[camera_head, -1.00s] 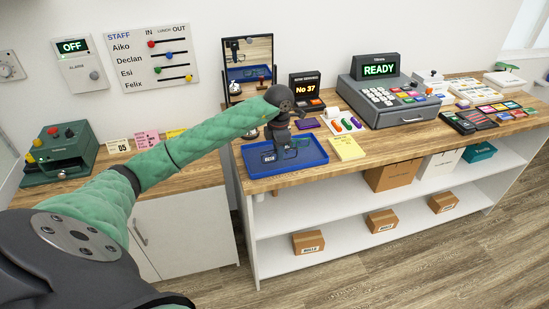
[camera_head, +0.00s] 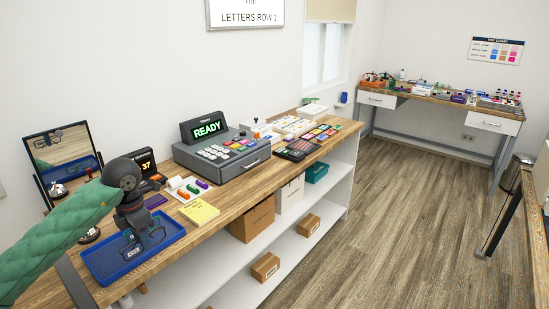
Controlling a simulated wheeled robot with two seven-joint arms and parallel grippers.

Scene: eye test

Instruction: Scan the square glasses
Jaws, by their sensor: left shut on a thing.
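My left gripper (camera_head: 142,232) points down over the blue tray (camera_head: 97,268) at the lower left. It is shut on a pair of dark-framed glasses (camera_head: 157,236), whose rims look squarish and show at the fingertips, low over the tray. I cannot tell if they touch its floor. A small white label (camera_head: 133,253) shows in the tray. The grey register (camera_head: 232,152) behind has a green READY display (camera_head: 208,129). I cannot make out a separate scanner. My right gripper is not in view.
A mirror (camera_head: 65,158) stands behind the tray. Boxes stand on the shelves below. A second table (camera_head: 440,98) is at the far right, with open floor between.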

